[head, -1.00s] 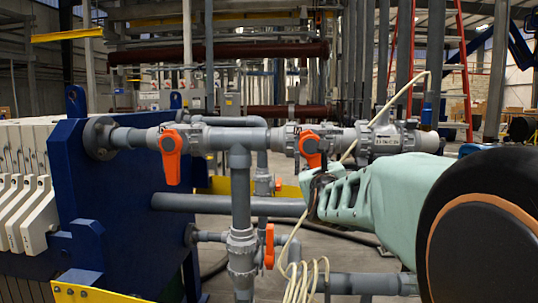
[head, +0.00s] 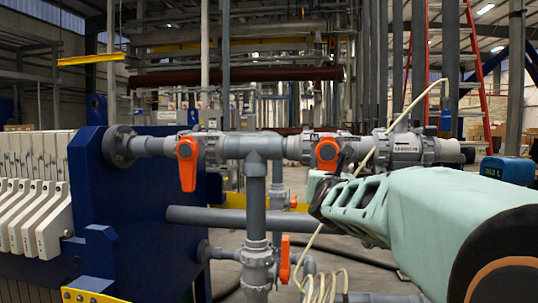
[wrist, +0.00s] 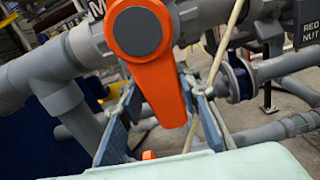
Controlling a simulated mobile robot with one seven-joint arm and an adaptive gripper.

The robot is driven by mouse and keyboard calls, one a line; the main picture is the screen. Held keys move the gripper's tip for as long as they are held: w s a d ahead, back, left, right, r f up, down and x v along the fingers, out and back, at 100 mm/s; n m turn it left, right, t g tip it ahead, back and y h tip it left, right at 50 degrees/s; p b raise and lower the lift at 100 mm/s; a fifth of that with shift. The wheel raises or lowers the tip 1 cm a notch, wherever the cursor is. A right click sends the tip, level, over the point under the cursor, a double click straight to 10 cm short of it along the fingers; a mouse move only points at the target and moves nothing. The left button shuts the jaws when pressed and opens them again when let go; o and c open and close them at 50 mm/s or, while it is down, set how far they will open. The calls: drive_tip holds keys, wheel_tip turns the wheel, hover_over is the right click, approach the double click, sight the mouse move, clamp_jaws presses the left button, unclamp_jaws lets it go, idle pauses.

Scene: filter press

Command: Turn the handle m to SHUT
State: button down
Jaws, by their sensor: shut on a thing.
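Handle m (wrist: 155,65) is an orange lever with a grey hub cap, on a grey pipe valve with a letter M (wrist: 97,8) beside it. It hangs down, slightly tilted, in the wrist view. In the head view it is the orange lever (head: 327,152) on the right of the upper pipe, its lower part partly hidden by my gripper. My gripper (wrist: 161,97) has its two blue fingers on either side of the lever's lower end and is shut on it. The fingers' exact contact is hard to see. No SHUT mark is readable.
Another orange handle (head: 187,162) hangs to the left, and one (head: 284,259) stands on the lower pipework. A beige cable (wrist: 222,65) runs close beside handle m and my right finger. A blue press plate (head: 130,220) stands left. Grey pipes (head: 235,215) cross below.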

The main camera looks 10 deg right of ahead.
drive_tip(key=c, duration=1.4)
unclamp_jaws()
drive_tip(key=shift+w+a+r, duration=0.15)
drive_tip(key=shift+a, duration=0.35)
drive_tip(key=shift+c, duration=0.2)
drive_tip(key=shift+o, duration=0.2)
drive_tip(key=shift+d, duration=0.1)
drive_tip(key=shift+d, duration=0.1)
